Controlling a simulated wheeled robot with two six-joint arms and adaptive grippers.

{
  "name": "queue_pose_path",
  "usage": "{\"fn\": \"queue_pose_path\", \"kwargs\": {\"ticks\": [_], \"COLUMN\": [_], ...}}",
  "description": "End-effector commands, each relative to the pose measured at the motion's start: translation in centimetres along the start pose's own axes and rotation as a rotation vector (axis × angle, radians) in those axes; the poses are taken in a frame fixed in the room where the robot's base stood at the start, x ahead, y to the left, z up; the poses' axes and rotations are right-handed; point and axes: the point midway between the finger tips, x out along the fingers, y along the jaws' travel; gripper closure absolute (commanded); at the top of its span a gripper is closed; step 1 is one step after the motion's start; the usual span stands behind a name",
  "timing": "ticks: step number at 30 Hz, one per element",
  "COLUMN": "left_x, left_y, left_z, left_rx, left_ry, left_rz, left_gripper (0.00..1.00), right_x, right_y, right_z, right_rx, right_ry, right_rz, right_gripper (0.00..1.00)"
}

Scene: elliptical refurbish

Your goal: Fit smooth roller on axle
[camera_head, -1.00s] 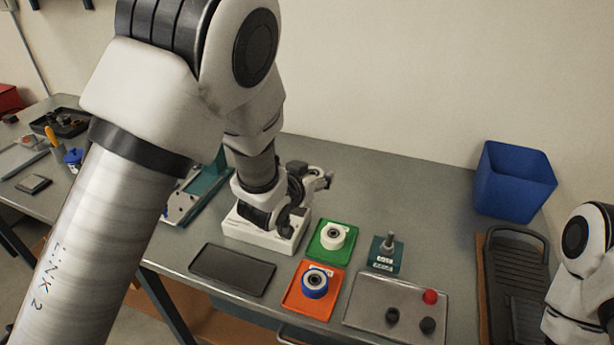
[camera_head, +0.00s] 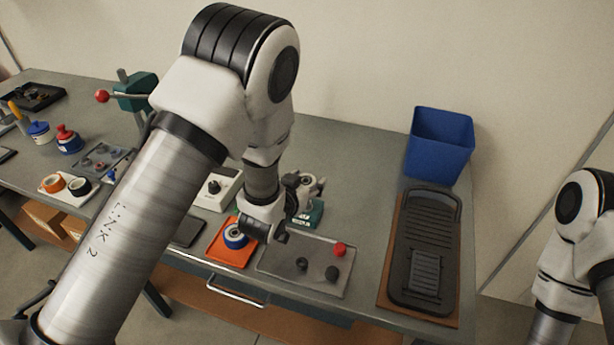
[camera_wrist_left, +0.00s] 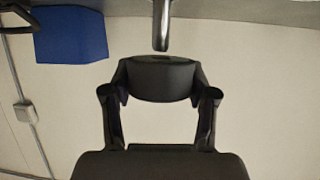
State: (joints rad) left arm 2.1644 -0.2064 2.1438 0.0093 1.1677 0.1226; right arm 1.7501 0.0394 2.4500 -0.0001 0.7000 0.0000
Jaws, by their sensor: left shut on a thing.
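My left gripper (camera_head: 312,189) is shut on a dark round roller (camera_wrist_left: 158,80), best seen in the left wrist view, where both fingers clasp it from the sides. That view is upside down. The metal axle (camera_wrist_left: 161,25) stands upright from the table, its tip close to the roller's holed face and nearly in line with it. I cannot tell whether they touch. In the head view the teal axle block (camera_head: 314,216) shows beneath the gripper; the axle itself is not clear there. My right gripper is out of view.
A grey tray (camera_head: 283,246) with a red knob (camera_head: 340,249) and dark knobs lies in front of the block. A black pedal (camera_head: 425,235) and a blue bin (camera_head: 440,143) stand at right. My left arm hides the green tray.

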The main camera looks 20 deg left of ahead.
Motion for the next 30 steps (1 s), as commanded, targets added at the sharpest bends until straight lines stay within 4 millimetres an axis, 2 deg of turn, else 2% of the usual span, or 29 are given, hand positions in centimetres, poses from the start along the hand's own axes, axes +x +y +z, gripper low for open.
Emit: {"fn": "queue_pose_path", "kwargs": {"ticks": [1,3,4,5,8,30], "left_x": [0.5,0.8,0.9,1.1,1.3,1.3], "left_y": [0.0,0.0,0.0,0.0,0.0,0.0], "left_z": [1.2,2.0,2.3,2.6,3.1,3.0], "left_rx": [0.0,0.0,0.0,0.0,0.0,0.0], "left_ry": [0.0,0.0,0.0,-0.001,-0.001,0.001], "left_rz": [0.0,0.0,0.0,0.0,0.001,0.0], "left_gripper": [0.8,0.8,0.8,0.86,0.86,0.86], "right_x": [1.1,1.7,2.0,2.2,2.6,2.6], "right_y": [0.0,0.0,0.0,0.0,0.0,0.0], "right_z": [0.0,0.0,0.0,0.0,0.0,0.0], "right_rx": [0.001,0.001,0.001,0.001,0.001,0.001], "right_ry": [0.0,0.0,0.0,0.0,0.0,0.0], "right_rz": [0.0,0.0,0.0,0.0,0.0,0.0], "right_gripper": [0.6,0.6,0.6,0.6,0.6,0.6]}}
